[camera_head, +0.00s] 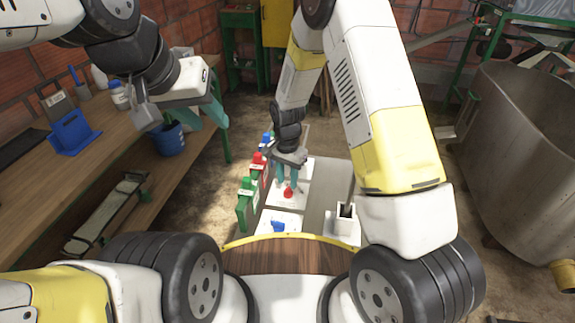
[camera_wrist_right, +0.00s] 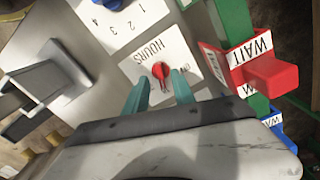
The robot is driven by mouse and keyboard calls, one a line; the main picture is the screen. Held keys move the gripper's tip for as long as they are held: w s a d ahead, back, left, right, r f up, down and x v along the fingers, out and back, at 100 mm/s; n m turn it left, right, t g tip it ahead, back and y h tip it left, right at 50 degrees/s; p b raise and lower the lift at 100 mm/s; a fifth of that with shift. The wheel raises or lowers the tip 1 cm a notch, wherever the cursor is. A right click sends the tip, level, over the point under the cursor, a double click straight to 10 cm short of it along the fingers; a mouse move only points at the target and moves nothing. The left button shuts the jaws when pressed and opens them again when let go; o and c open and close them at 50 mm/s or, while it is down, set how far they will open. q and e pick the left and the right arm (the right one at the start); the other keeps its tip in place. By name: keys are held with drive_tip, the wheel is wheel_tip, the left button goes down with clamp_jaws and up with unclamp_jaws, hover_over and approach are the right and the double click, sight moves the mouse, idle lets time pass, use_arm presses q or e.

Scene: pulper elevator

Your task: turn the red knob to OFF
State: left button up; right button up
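The red knob (camera_head: 288,192) sits on a white panel on the low console in front of me. In the right wrist view the red knob (camera_wrist_right: 161,71) is on a white plate marked HOURS (camera_wrist_right: 150,48); a small mark beside it is too small to read. My right gripper (camera_head: 290,178) is over the console by the knob. In the wrist view its two teal fingers (camera_wrist_right: 159,92) are apart, with the knob just beyond their tips, in line with the gap; contact cannot be told. My left gripper (camera_head: 205,122) hangs empty beside the bench, its teal fingers apart.
Green, red and blue WAIT-marked pieces stand along the console's left edge; the red one (camera_wrist_right: 265,72) is close to the right fingers. A white socket-like box (camera_head: 344,222) and a blue knob (camera_head: 278,226) are nearer me. A wooden bench (camera_head: 120,150) is left, a metal tank (camera_head: 515,150) right.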

sight(287, 189)
drive_tip(key=shift+f, duration=1.75)
drive_tip(key=shift+c, duration=0.2)
clamp_jaws()
